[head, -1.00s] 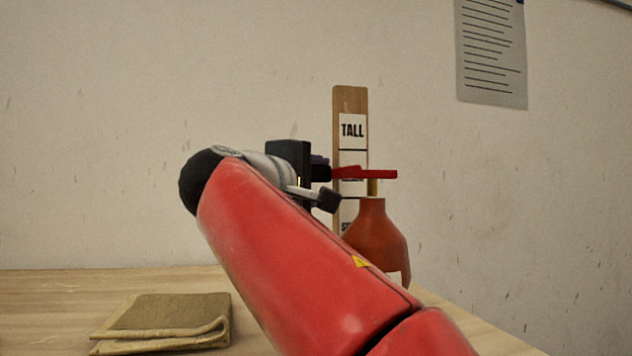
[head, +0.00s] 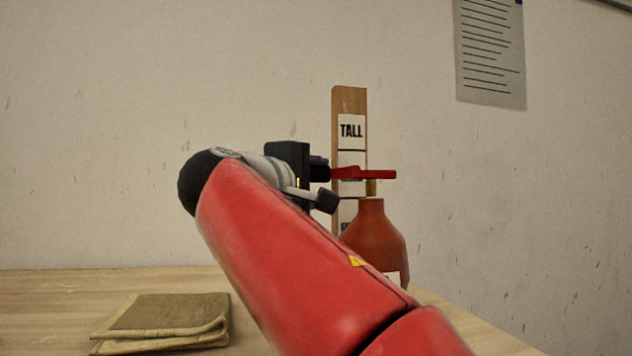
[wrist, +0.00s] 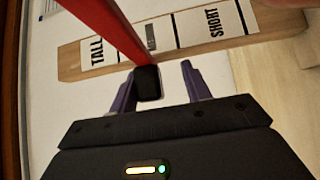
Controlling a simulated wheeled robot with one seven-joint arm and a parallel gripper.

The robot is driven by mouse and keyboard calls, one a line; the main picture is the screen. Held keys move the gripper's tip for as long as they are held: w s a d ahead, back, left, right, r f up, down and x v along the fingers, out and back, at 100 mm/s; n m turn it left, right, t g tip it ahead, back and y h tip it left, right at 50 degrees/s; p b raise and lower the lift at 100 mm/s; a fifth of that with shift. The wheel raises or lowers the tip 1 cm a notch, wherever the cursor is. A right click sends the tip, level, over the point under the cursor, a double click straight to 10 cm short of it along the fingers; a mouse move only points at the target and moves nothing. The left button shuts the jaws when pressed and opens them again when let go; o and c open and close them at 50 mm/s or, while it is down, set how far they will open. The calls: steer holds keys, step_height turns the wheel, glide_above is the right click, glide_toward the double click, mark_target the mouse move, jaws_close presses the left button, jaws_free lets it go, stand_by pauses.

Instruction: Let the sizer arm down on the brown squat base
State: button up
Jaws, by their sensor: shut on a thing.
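The sizer arm is a red bar (head: 372,174) with a black grip (wrist: 148,84) at its near end. The bar lies roughly level in front of the upright sizer board (head: 349,103), marked TALL at the top. The brown squat base (head: 378,245) stands on the table below the bar. Its brass stem (head: 372,188) rises to the bar's underside; I cannot tell whether they touch. My gripper (wrist: 160,78) has its purple fingers on either side of the black grip, shut on the arm. My red arm hides the base's lower left.
A folded brown cloth (head: 165,322) lies on the wooden table (head: 60,290) at the front left. A printed sheet (head: 490,50) hangs on the wall at the upper right. The table left of the board is otherwise clear.

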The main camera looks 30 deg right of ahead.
steer(key=shift+w+f+g, duration=0.25)
steer(key=shift+f+g, duration=0.05)
steer(key=shift+f, duration=0.55)
steer(key=o, duration=0.9)
steer(key=shift+r, duration=0.15)
steer(key=shift+s, duration=0.1)
steer(key=shift+r+v, duration=0.1)
steer(key=shift+v, duration=2.15)
steer(key=shift+r+v, duration=0.15)
steer(key=shift+v, duration=2.1)
steer(key=shift+d, duration=0.15)
steer(key=shift+s, duration=0.1)
steer(key=shift+p+v, duration=0.5)
steer(key=shift+v, duration=3.45)
